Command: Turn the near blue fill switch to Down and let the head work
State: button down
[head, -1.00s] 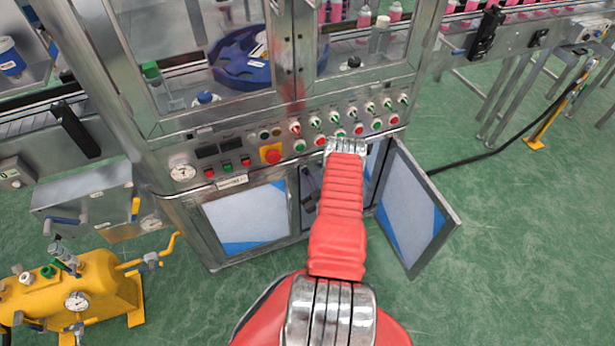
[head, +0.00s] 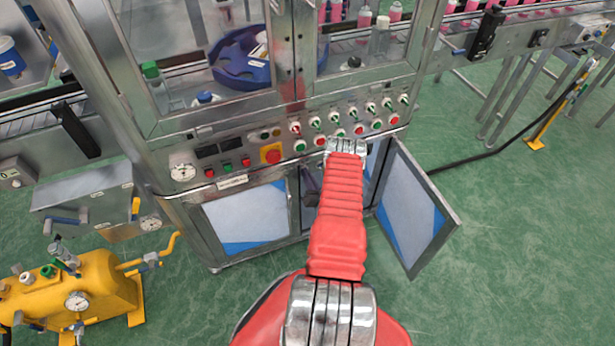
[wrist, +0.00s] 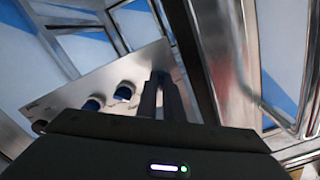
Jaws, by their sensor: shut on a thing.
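In the wrist view two blue switch knobs, a left one (wrist: 92,104) and a middle one (wrist: 123,91), stand on a grey metal panel (wrist: 70,100). My gripper (wrist: 160,82) has its dark fingers close together at the right part of this panel. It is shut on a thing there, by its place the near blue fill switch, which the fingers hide. Its setting cannot be read.
The open cabinet door (head: 418,212) stands out to the right of my arm. Metal frame posts (wrist: 220,60) are close to the fingers. A button panel (head: 245,160) lies above the opening. A yellow tank (head: 85,290) stands at the lower left.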

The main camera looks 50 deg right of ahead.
jog(key=shift+s+f+m, duration=0.15)
jog(key=shift+m, duration=1.15)
jog(key=c, duration=1.9)
grip_release()
jog(key=v, duration=1.3)
jog(key=shift+s+a, duration=0.15)
jog(key=shift+s, duration=0.15)
